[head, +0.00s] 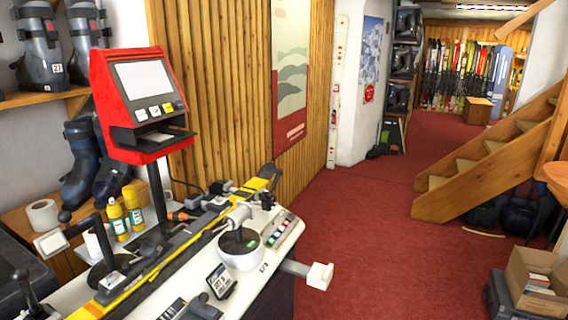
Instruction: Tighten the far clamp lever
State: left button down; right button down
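A yellow and black ski (160,272) lies lengthwise on the pale workbench (258,290), running from the near left to the far end. Dark clamp parts (217,199) sit at the ski's far part; I cannot tell a lever there clearly or whether it is tight. Nearer, a black round base (106,272) stands by the ski.
A red terminal (138,100) on a post rises behind the bench. Yellow bottles (118,222) and a paper roll (42,216) stand nearby. A white pot (243,255) is at the bench's right side. Red floor (370,235) is clear beyond.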

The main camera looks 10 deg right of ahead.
aim_at(279, 172)
jog(key=i+l, duration=0.2)
jog(key=l, duration=0.15)
jog(key=i+l+u, duration=0.15)
jog(key=i+l, duration=0.25)
jog(key=l, duration=0.3)
jog(key=i+l+u, duration=0.1)
jog(key=l, duration=0.3)
jog(key=i+l+u, duration=0.1)
jog(key=i+l, duration=0.2)
